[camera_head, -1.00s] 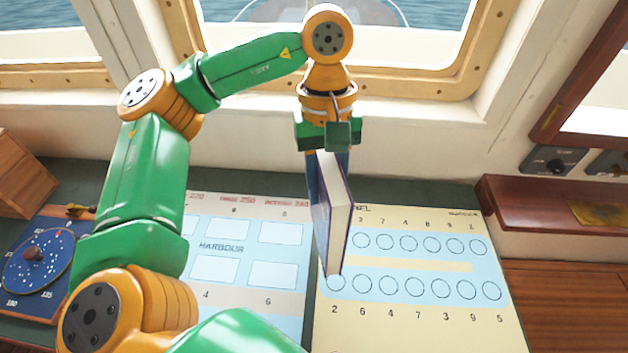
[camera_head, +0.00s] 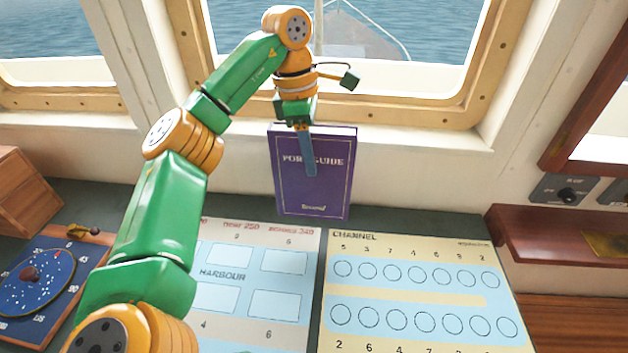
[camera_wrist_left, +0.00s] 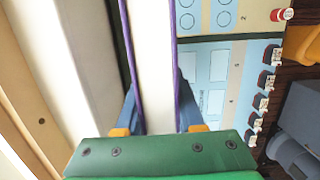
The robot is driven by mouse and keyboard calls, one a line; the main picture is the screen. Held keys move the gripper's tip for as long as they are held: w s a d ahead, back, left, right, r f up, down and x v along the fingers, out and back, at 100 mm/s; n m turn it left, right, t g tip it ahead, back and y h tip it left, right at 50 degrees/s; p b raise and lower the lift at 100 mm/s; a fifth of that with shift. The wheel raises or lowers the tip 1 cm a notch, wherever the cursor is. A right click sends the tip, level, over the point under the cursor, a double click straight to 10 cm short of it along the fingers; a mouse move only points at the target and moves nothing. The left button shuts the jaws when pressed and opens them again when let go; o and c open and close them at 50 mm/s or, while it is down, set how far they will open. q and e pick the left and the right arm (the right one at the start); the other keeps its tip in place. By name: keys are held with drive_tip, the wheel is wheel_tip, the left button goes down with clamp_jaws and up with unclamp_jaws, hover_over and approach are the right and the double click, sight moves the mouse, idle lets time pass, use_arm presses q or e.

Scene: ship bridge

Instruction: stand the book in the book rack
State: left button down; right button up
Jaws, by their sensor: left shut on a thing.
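The book is a purple volume titled "Port Guide" (camera_head: 332,190). It is upright, with its front cover facing me, above the back of the desk near the window wall. My left gripper (camera_head: 306,155) is shut on it from above, one blue finger lying across the cover. In the left wrist view, the book's white page edge (camera_wrist_left: 154,60) runs between purple covers, with the two fingers (camera_wrist_left: 157,115) on either side. I cannot tell whether the book's lower edge touches the desk. No book rack is recognisable in either view. My right gripper is not in view.
A harbour chart (camera_head: 222,275) and a channel chart (camera_head: 410,262) lie flat on the desk. A blue dial board (camera_head: 45,300) and wooden box (camera_head: 22,195) are at left. A wooden shelf (camera_head: 560,237) juts out at right. The window ledge is behind the book.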

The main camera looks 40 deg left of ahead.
use_arm(q)
drive_tip(key=w+a+f+p, duration=0.2)
drive_tip(key=w+a+f, duration=0.1)
drive_tip(key=f, duration=0.6)
drive_tip(key=shift+w, duration=0.55)
drive_tip(key=shift+f, duration=0.15)
drive_tip(key=c, duration=0.5)
unclamp_jaws()
drive_tip(key=shift+s+d, duration=0.1)
